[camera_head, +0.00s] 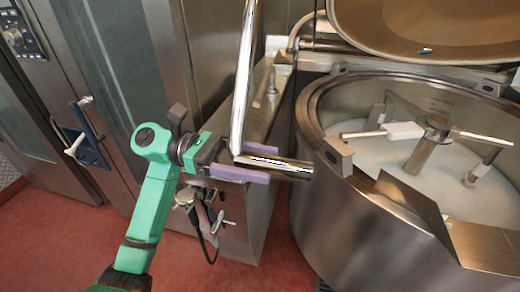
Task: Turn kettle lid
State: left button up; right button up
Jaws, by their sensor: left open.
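The mixing kettle (365,225) is a large steel drum at the right, open at the top. Its lid (430,45) is raised behind it and cut off by the top edge of the view. My left gripper (258,160), on a green arm, is open left of the kettle, apart from the lid. Its purple fingers are beside the lower bend of a chrome pipe (245,85). The pipe partly hides the upper finger, and I cannot tell whether they touch. My right gripper is out of view.
A mixer arm (430,145) with white scrapers sits in the kettle over pale contents. A steel spout (400,200) juts from the rim. A steel console (258,110) with a hanging valve stands behind my gripper. Ovens (110,60) line the left. Red floor (190,265) is clear in front.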

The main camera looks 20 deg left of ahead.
pick_arm(q)
jog(key=shift+w+d, duration=0.1)
jog(key=shift+d, duration=0.05)
grip_shut()
dwell(1.4)
